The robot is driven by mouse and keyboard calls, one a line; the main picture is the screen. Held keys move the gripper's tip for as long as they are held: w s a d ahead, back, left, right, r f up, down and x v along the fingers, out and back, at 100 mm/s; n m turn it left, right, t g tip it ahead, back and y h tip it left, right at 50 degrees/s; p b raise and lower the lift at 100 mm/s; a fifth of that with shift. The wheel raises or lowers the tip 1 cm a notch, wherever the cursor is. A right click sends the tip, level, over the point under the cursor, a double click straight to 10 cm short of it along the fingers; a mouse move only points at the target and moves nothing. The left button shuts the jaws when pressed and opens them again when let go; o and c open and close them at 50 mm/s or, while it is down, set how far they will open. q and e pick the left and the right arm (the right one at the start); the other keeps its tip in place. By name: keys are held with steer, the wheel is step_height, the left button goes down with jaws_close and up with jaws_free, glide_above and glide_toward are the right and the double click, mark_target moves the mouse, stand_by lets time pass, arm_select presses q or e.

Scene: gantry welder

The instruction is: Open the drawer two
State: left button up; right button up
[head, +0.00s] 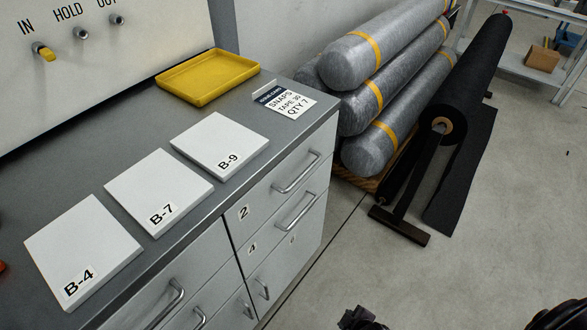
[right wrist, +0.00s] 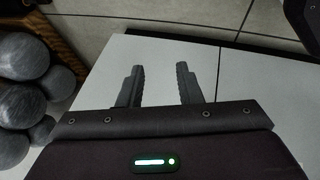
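Drawer two (head: 268,194) is the top drawer of the right column in the grey cabinet, with a "2" label at its lower left. It looks shut, and its bar handle (head: 297,174) is clear of any gripper. My right gripper (right wrist: 158,72) is open in the right wrist view, with nothing between its fingers. A pale panel lies beyond the fingers; I cannot tell which part of the cabinet it is. Dark parts show at the bottom edge of the head view, too cropped to identify. I cannot make out my left gripper.
Drawer four (head: 279,224) sits just below. On the cabinet top are white tiles B-4 (head: 82,245), B-7 (head: 155,185) and B-9 (head: 222,142), and a yellow tray (head: 207,77). Floor at right is open.

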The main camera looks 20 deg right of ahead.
steer(key=w+r+n+t+y, duration=0.1)
steer(key=w+r+n+t, duration=0.4)
steer(key=w+r, duration=1.05)
steer(key=n+t+y+p, duration=0.15)
steer(key=n+t, duration=0.25)
steer(key=n, duration=0.5)
glide_toward(305, 171)
steer(key=w+f, duration=0.2)
steer(key=shift+y, duration=0.45)
steer(key=x, duration=0.4)
steer(key=r+x, duration=0.1)
steer(key=x, duration=0.1)
steer(key=shift+w+f, duration=0.1)
steer(key=shift+w, duration=0.2)
steer(key=shift+w+a+f+p, duration=0.1)
steer(key=shift+w+p, duration=0.05)
steer(key=shift+w, duration=0.2)
steer(key=shift+w+a+f+p, duration=0.1)
steer(key=shift+w+a+p, duration=0.05)
steer(key=shift+w, duration=0.2)
steer(key=shift+c, duration=0.4)
jaws_close()
